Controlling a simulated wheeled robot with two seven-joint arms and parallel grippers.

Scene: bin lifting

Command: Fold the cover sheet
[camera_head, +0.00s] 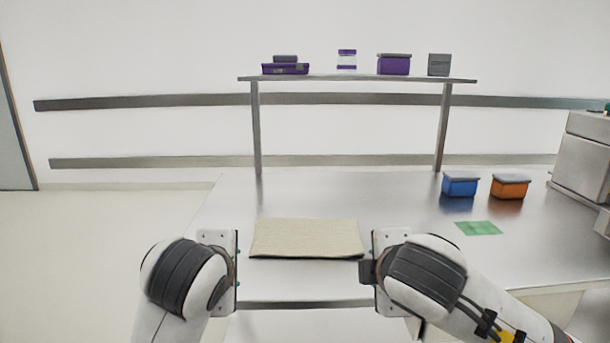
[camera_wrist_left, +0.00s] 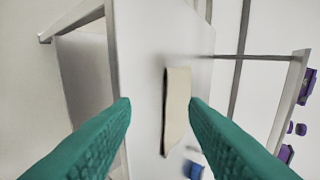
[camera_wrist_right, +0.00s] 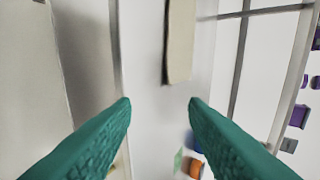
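The cover sheet (camera_head: 306,239) is a beige cloth lying flat as a rectangle on the steel table. Its dark front edge looks slightly thick, but I cannot count its layers. It also shows in the left wrist view (camera_wrist_left: 177,105) and the right wrist view (camera_wrist_right: 179,45). My left gripper (camera_wrist_left: 158,104) is open and empty, left of the sheet. My right gripper (camera_wrist_right: 160,104) is open and empty, near the sheet's right edge. In both wrist views the sheet lies beyond the green fingertips. In the head view the fingertips are hidden behind the wrists.
The steel table (camera_head: 330,190) has bare room behind the sheet. A blue bin (camera_head: 459,187), an orange bin (camera_head: 509,188) and a green patch (camera_head: 478,228) are at the right. A raised shelf (camera_head: 320,78) carries purple and grey containers. A grey machine (camera_head: 584,160) stands far right.

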